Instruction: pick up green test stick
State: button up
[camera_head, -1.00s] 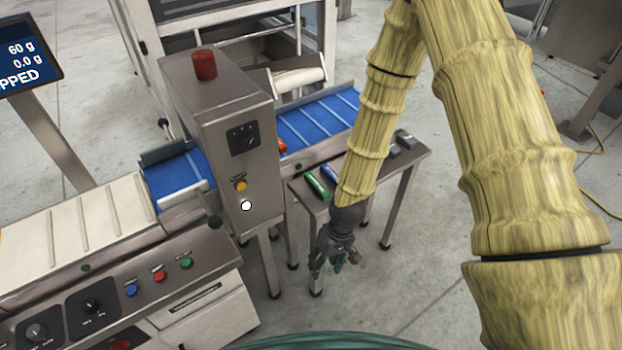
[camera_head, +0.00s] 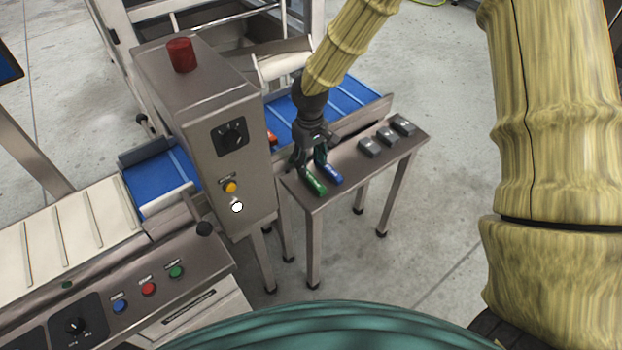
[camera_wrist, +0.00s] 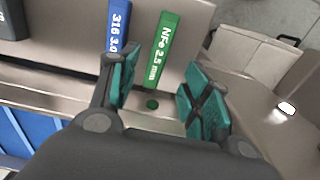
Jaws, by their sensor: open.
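The green test stick (camera_head: 314,184) lies on the small steel table beside the metal detector. In the wrist view the green stick (camera_wrist: 162,50) shows white lettering, with a round green end spot near the table edge. My gripper (camera_head: 311,163) is open and above the near part of the table, at the stick's far end. In the wrist view my gripper (camera_wrist: 166,98) has its teal pads on either side of the stick's line, the left pad close to the blue stick. I cannot tell its exact height over the stick. The blue test stick (camera_head: 331,173) lies right next to the green one.
Several grey blocks (camera_head: 386,136) sit at the far end of the steel table (camera_head: 357,172). The metal detector housing (camera_head: 207,130) with a red lamp (camera_head: 181,55) stands to the left. The blue conveyor belt (camera_head: 345,99) runs behind. Floor at right is open.

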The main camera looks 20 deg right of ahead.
aim_at(312, 179)
jog(key=shift+s+d+f+p, duration=0.15)
jog(key=shift+f+p, duration=0.1)
jog(key=shift+f, duration=1.15)
jog(key=shift+s+d+f+p, duration=0.1)
jog(key=shift+s+f+p, duration=0.1)
jog(key=shift+f, duration=1.9)
jog(key=shift+c, duration=0.2)
grip_shut()
